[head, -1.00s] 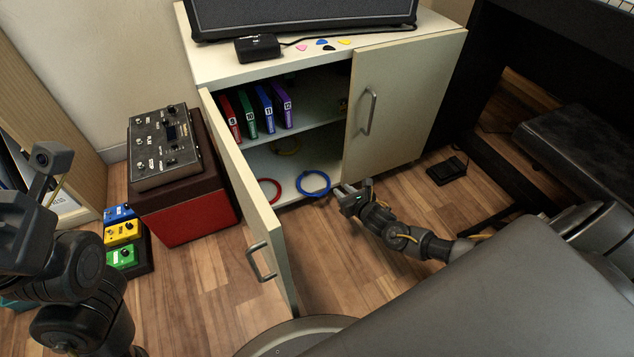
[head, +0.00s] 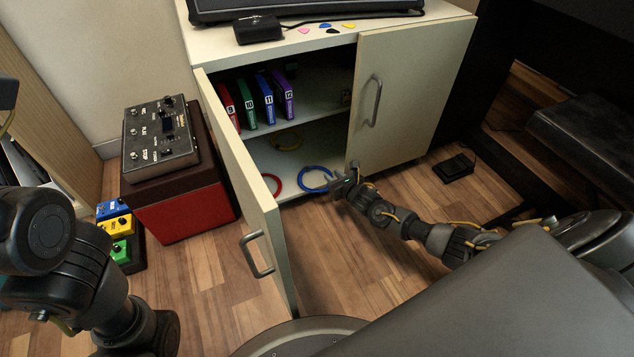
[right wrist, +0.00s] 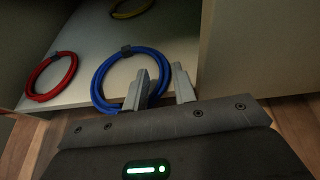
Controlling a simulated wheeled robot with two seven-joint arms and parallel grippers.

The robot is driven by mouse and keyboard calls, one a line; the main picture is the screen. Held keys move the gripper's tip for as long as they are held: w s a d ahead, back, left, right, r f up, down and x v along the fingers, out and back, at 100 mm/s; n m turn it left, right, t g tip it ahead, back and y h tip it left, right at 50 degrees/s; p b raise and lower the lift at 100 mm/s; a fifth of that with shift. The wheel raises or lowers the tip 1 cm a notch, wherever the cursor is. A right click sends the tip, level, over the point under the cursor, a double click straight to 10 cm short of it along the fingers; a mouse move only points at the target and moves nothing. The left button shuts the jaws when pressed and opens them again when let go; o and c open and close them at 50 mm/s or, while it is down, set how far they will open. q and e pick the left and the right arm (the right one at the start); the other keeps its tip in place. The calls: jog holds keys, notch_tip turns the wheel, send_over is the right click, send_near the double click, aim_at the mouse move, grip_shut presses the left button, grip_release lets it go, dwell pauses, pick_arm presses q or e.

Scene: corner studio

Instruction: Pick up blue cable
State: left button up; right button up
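The blue cable (head: 314,180) is a coiled ring lying on the cabinet's bottom shelf, near its front edge. It also shows in the right wrist view (right wrist: 101,77), with a dark tie at its top. My right gripper (head: 344,177) is at the right side of the coil. In the right wrist view its two fingers (right wrist: 163,80) stand apart, and the right side of the ring runs between or just beyond them; contact cannot be told. My left arm shows at the left of the head view, but its fingers are out of view.
A red cable (head: 273,184) lies left of the blue one and a yellow cable (head: 288,142) lies farther back. The open left door (head: 240,190) stands out in front. Numbered boxes (head: 268,98) stand on the upper shelf.

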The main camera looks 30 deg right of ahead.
jog(key=shift+b+x, duration=0.45)
jog(key=shift+x, duration=0.8)
jog(key=shift+s, duration=0.1)
grip_shut()
jog(key=shift+r, duration=0.1)
